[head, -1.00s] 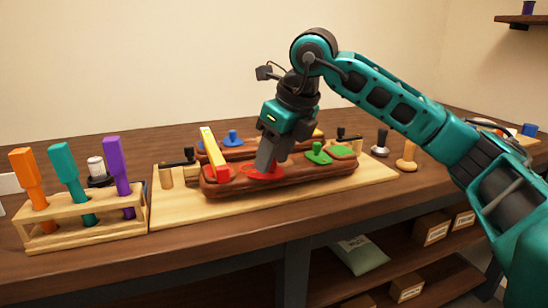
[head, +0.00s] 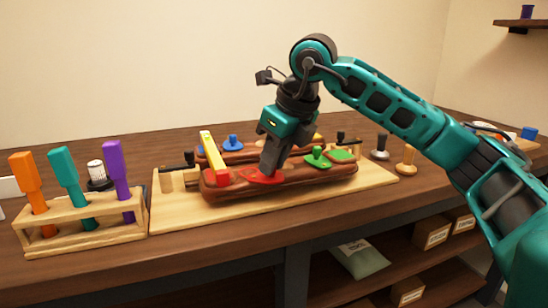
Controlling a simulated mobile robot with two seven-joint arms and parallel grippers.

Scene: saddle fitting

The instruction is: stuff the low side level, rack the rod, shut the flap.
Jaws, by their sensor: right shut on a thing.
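The brown saddle form lies on a pale board, with a near panel (head: 300,178) and a far panel (head: 256,153) behind it. A red flap (head: 254,178) lies on the near panel's top. My right gripper (head: 268,170) points down over it, shut on the part at its middle, which the fingers hide. A green flap with a knob (head: 317,157) is to its right, and a blue knob piece (head: 233,143) is on the far panel. Orange (head: 25,172), teal (head: 64,166) and purple (head: 116,160) handled rods stand in a wooden rack (head: 77,246). My left gripper is out of view.
A yellow bar with a red end (head: 210,150) lies across the panels. Dark-handled tools (head: 190,160) lie at the board's left. A black-topped tool (head: 380,147) and a wooden knob (head: 406,160) stand to the right. The pale board's front (head: 240,207) is bare.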

